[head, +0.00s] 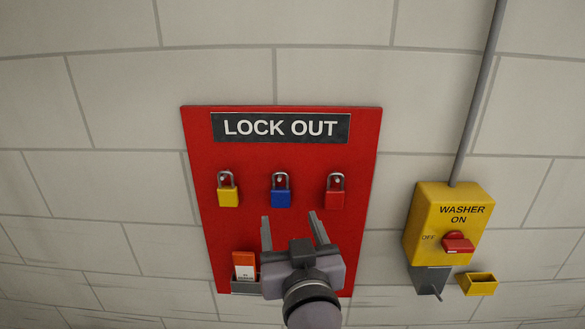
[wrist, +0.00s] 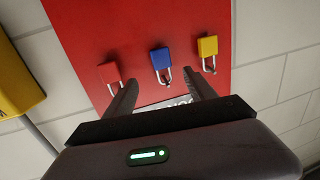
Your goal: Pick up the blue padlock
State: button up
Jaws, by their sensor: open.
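The blue padlock (head: 281,199) hangs by its silver shackle in the middle of a row on the red lock-out board (head: 355,150). A yellow padlock (head: 228,197) hangs to its left and a red padlock (head: 335,198) to its right. My gripper (head: 289,222) is open and empty, its fingers pointing up at the board, just below the blue padlock in the head view. In the wrist view the blue padlock (wrist: 160,59) appears beyond and between the two fingertips (wrist: 161,79), with the red padlock (wrist: 109,72) on the left and the yellow padlock (wrist: 207,46) on the right.
A holder at the board's lower left carries orange and white tags (head: 244,265), close to my gripper. A yellow washer switch box (head: 425,210) with a red knob (head: 458,243) and a small yellow bin (head: 480,284) are at right.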

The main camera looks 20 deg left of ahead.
aim_at(281, 195)
jog(key=p+x, duration=0.2)
jog(key=x, duration=0.2)
jog(key=p+x, duration=0.3)
jog(key=x, duration=0.2)
jog(key=shift+s+a+r, duration=0.1)
jog(key=shift+a, duration=0.15)
jog(key=shift+s+d+r, duration=0.1)
jog(key=shift+s, duration=0.05)
jog(key=shift+c, duration=1.4)
grip_shut()
